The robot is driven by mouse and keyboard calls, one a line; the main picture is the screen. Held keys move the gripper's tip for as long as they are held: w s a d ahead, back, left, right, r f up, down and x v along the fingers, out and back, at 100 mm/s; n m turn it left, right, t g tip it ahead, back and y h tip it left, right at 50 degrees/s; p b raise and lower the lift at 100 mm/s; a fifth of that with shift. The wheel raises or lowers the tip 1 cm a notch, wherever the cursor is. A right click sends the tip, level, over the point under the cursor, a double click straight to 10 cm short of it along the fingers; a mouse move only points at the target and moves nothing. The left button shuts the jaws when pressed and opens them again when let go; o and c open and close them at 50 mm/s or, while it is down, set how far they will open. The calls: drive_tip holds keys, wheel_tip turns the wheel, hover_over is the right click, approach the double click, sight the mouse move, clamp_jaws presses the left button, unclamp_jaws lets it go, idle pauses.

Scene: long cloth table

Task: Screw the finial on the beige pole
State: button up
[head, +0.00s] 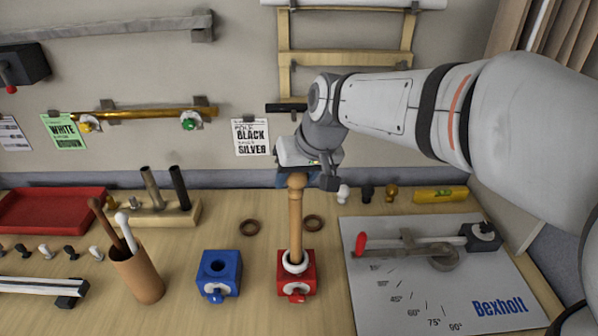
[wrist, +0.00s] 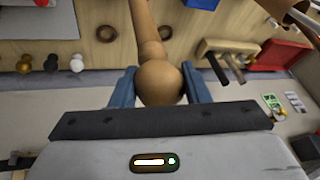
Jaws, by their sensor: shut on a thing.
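The beige pole (head: 296,223) stands upright in the red block (head: 307,275), passing through a white ring at the block's top. My gripper (head: 297,178) is over the pole's upper end, pointing down. In the wrist view, my gripper (wrist: 159,88) has its blue fingers on both sides of a round beige finial (wrist: 160,82) and is shut on it. The finial lies in line with the pole (wrist: 141,20), and a collar shows where they meet. I see no gap there, but cannot tell how far it is threaded. In the head view, my gripper mostly hides the finial.
A blue block (head: 220,272) with an empty hole stands left of the red block. Wooden rings (head: 250,226) lie behind. White, black and gold finials (head: 391,193) stand at the back right. A grey Bexholt board (head: 420,290) is at right, a brown cup (head: 137,275) at left.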

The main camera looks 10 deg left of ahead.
drive_tip(key=o, duration=1.1)
drive_tip(key=shift+c, duration=0.2)
